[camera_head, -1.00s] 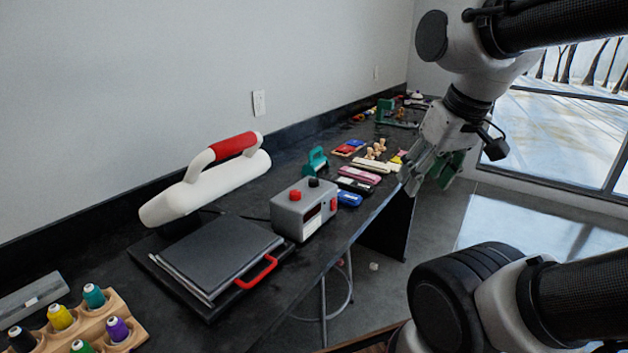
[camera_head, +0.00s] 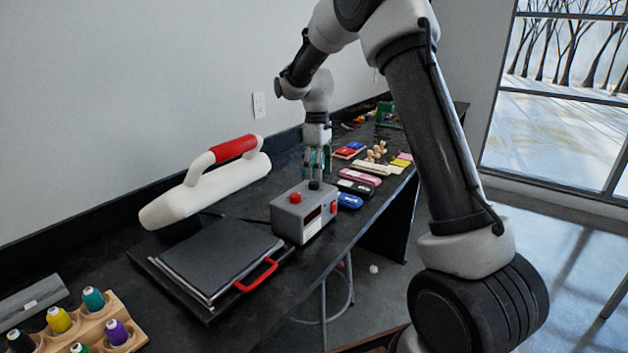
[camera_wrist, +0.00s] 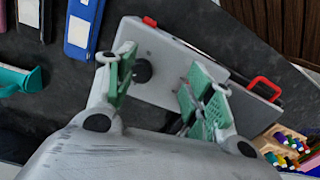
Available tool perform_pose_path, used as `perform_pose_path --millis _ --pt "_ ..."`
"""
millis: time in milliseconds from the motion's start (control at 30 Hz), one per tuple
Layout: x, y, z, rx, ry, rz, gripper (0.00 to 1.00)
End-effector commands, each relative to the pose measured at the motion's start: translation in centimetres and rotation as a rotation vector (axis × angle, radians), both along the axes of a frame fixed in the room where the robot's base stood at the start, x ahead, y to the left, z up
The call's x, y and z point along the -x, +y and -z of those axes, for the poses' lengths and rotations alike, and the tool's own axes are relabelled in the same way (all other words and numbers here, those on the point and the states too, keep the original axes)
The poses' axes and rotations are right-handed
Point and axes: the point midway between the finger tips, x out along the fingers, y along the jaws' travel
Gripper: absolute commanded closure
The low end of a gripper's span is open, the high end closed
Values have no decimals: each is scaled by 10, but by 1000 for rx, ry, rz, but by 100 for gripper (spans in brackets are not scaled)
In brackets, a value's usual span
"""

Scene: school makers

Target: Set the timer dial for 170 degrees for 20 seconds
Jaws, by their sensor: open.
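The timer box (camera_head: 290,222) is a small grey box on the black bench, with a red knob (camera_head: 295,197) and a black dial (camera_head: 314,185) on top. A red button (camera_head: 334,207) is on its right side. My gripper (camera_head: 317,172) points down just above the black dial, with green-padded fingers apart. In the wrist view my gripper (camera_wrist: 165,85) is open and empty. The black dial (camera_wrist: 142,70) shows between the fingers, close to the left one, on the grey box (camera_wrist: 165,52). I cannot tell whether a finger touches it. Dial markings are not readable.
A white press arm with a red grip (camera_head: 235,147) stands left, behind a flat dark plate (camera_head: 215,255) with a red handle. A teal stapler-like object, (camera_wrist: 20,78) in the wrist view, and colored boxes (camera_head: 358,178) lie nearby. A wooden rack of spools (camera_head: 110,330) is front left.

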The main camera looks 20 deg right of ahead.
Motion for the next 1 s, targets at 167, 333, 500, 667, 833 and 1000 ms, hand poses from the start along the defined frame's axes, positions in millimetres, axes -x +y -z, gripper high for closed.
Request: perform_pose_path --millis 167,333,500,667,833,1000 --pt "-33 4 -29 -16 -69 -244 47" --pt "-30 3 -24 -18 -60 -344 47" --pt "-29 3 0 -19 -57 -349 47" --pt "-29 3 27 -19 -58 -348 47" --pt "-30 3 46 -19 -60 -347 47" --pt "-30 3 50 -19 -62 -347 47"
